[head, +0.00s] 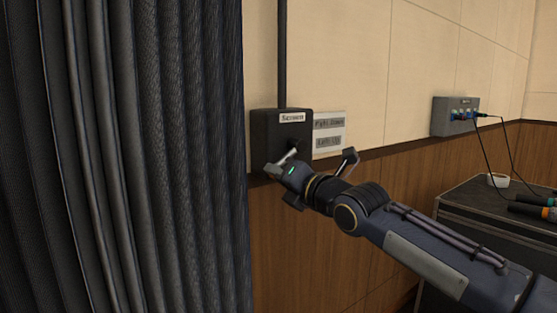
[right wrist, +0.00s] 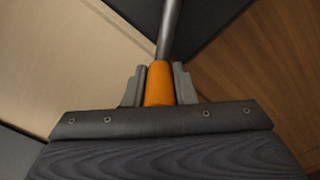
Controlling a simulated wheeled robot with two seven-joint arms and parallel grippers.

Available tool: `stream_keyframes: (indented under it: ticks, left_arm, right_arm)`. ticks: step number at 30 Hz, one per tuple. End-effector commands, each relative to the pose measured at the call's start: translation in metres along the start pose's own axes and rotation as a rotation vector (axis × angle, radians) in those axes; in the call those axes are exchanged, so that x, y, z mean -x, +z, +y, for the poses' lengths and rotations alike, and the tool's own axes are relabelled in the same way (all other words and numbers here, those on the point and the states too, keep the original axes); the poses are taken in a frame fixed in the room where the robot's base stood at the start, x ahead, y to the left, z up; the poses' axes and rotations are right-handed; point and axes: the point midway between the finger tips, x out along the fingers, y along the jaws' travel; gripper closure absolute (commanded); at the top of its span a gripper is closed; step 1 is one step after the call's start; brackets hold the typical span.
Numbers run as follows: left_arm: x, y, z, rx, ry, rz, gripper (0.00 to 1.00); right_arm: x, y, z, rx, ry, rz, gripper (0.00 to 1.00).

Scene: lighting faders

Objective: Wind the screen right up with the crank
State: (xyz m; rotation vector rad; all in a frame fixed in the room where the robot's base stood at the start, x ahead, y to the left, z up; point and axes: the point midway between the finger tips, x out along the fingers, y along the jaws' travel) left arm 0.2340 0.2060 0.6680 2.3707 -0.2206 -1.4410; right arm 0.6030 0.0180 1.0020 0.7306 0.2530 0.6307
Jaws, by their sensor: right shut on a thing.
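The screen winder is a dark box (head: 265,128) on the wall with a label reading "Screen". Its crank is a metal arm (head: 289,155) that comes out of the box's front and slants down to the left. My right gripper (head: 275,170) is at the crank's end, at the box's lower edge. In the right wrist view, its fingers (right wrist: 159,88) are shut on the crank's orange handle (right wrist: 159,84), and the metal arm (right wrist: 169,30) runs on beyond it. The head view hides most of the handle. The screen itself and my left gripper are not in view.
A sign (head: 329,134) with two lines about turning is right of the box. A dark curtain (head: 130,150) hangs close on the left. A socket box (head: 456,116) with cables is farther right, above a dark cabinet (head: 470,206) bearing a white cup (head: 498,181) and microphones (head: 535,207).

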Motion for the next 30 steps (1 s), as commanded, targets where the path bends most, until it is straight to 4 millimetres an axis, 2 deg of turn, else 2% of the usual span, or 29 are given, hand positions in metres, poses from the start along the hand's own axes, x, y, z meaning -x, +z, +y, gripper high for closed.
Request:
stream_keyframes:
  ticks: [6,15,30]
  left_arm:
    - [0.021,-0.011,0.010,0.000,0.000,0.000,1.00]
    - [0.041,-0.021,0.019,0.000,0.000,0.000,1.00]
    - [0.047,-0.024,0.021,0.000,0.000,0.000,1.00]
  right_arm:
    - [0.000,0.002,-0.016,0.206,-0.004,-0.001,1.00]
    - [0.000,0.004,-0.041,0.491,-0.001,-0.002,1.00]
    - [0.000,0.017,-0.073,0.896,0.002,-0.007,1.00]
